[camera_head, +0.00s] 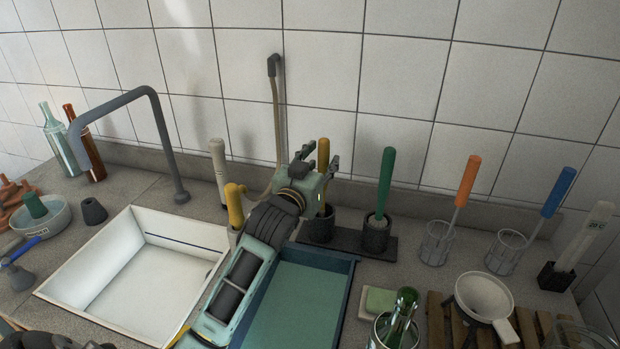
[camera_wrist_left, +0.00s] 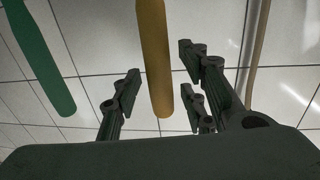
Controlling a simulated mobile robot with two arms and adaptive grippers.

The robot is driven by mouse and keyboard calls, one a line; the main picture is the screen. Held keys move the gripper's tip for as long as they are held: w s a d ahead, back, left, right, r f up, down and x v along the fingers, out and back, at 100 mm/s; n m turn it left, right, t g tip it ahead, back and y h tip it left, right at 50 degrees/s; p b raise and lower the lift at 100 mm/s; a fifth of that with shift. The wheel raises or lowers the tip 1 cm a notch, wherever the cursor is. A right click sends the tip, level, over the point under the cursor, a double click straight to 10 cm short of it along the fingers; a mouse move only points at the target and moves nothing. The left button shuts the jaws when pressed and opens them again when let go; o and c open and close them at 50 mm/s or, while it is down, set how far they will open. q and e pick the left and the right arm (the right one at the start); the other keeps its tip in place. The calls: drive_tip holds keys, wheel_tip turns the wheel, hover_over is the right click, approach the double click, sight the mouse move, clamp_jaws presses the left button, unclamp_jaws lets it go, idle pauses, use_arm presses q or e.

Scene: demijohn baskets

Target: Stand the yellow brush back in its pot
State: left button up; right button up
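The yellow brush (camera_head: 323,153) shows its mustard handle above my left gripper, roughly upright over a black pot (camera_head: 320,229). Its lower end is hidden by the gripper, so I cannot see how it meets the pot. My left gripper (camera_head: 318,172) is at the handle, fingers spread. In the left wrist view the handle (camera_wrist_left: 154,60) runs between the open fingers (camera_wrist_left: 155,85), with gaps on both sides. My right gripper is not in view.
A green brush (camera_head: 386,180) stands in the black pot to the right. Another yellow handle (camera_head: 234,205) rises left of my arm. Orange (camera_head: 468,180) and blue (camera_head: 557,192) brushes stand in clear pots. A teal tray (camera_head: 300,300) and white sink (camera_head: 150,280) lie in front.

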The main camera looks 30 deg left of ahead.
use_arm(q)
drive_tip(key=s+d+b, duration=0.1)
drive_tip(key=s, duration=0.7)
drive_tip(key=shift+s, duration=0.35)
